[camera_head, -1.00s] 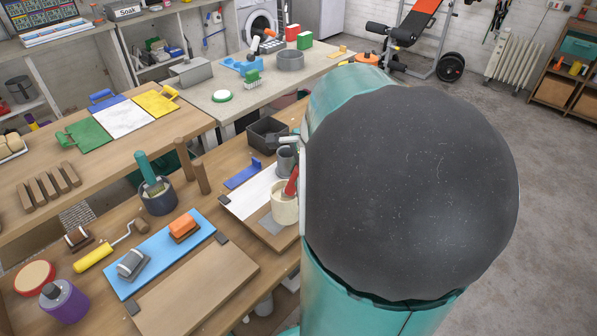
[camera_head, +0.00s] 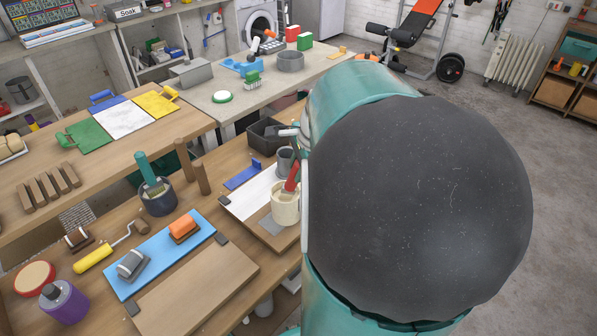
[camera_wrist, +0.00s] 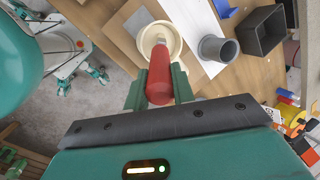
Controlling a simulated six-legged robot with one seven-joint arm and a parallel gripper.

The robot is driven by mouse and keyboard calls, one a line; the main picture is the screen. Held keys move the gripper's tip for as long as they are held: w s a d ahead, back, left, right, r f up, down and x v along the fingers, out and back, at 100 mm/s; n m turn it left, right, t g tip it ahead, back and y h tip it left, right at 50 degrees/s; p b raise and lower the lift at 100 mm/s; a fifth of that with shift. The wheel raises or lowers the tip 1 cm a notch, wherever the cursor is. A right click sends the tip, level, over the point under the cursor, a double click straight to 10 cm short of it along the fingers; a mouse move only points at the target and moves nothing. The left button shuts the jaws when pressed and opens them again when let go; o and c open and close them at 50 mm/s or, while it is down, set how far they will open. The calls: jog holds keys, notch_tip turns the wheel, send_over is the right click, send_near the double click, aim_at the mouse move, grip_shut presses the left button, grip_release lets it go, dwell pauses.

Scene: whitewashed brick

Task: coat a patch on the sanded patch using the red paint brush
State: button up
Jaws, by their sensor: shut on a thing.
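The red paint brush (camera_wrist: 159,78) is between the two green fingers of my gripper (camera_wrist: 159,88) in the wrist view. Its lower end points into a cream pot (camera_wrist: 172,32), and the bristles are mostly hidden. In the head view the red handle (camera_head: 292,178) rises from the same pot (camera_head: 286,213), beside my arm, which hides the gripper there. A board lies under and beside the pot, with a grey-tan square (camera_head: 269,223) on it that may be the sanded patch; its edge also shows in the wrist view (camera_wrist: 139,20).
A grey cup (camera_wrist: 218,48) and a dark open box (camera_wrist: 263,30) stand close to the pot. A blue mat (camera_head: 150,262) holds an orange block and a grey block. A bare wooden board (camera_head: 195,288) lies in front. A dark holder (camera_head: 157,198) contains a green-handled brush.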

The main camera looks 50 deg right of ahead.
jog(key=shift+r, duration=2.5)
